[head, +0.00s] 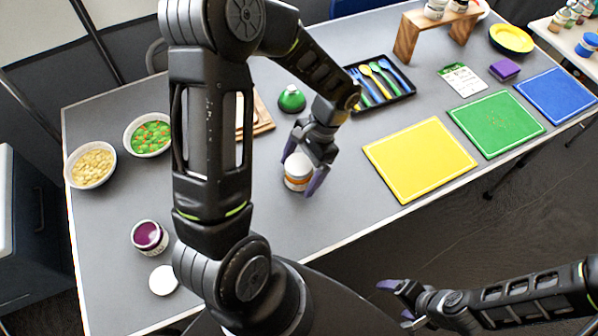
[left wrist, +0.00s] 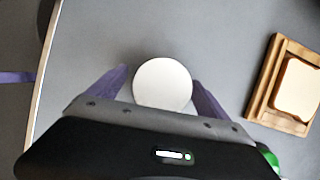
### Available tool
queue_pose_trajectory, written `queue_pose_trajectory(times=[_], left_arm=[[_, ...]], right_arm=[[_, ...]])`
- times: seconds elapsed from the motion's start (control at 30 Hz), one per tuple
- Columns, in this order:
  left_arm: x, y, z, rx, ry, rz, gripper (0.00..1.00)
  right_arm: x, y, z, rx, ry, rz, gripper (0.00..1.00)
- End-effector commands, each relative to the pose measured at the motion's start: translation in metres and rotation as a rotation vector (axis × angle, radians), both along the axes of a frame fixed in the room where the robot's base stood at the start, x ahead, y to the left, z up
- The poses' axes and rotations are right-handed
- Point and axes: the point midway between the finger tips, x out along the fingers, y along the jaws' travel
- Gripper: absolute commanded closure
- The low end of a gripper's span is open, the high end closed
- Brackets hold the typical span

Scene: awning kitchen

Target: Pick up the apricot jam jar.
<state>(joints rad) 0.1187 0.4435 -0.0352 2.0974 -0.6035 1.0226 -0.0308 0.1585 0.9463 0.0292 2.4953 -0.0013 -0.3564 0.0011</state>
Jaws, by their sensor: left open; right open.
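The apricot jam jar (head: 297,172) stands upright on the grey table, with a white lid and an orange band on its side. In the left wrist view its round white lid (left wrist: 162,83) sits between the purple fingers. My left gripper (head: 304,172) is open around the jar, one finger on each side, with small gaps showing beside the lid. My right gripper (head: 396,302) is open and empty, off the table's front edge at the lower right of the head view.
An open jar of purple jam (head: 149,237) and a loose white lid (head: 163,280) are at the left. Bowls of pasta (head: 91,165) and vegetables (head: 148,134) stand behind them. A green bell-shaped object (head: 291,98), cutlery tray (head: 386,100) and yellow board (head: 419,158) lie around the jar.

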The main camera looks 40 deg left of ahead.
Motion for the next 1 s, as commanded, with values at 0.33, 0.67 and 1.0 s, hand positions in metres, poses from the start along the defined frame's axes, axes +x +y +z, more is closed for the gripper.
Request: queue_pose_trajectory(times=[0.33,0.67,1.0], left_arm=[[0.0004,0.0003,0.0003,0.0,-0.001,0.001,0.11],[0.0005,0.0002,0.0005,0.0,-0.001,0.001,0.22],[0.0004,0.0003,0.0005,0.0,-0.001,0.001,0.5]], right_arm=[[0.0,-0.0001,-0.0001,0.0,0.0,0.0,0.17],[0.0,-0.0001,-0.0001,0.0,0.0,0.0,0.17],[0.0,0.0,-0.0001,0.0,0.0,0.0,0.17]])
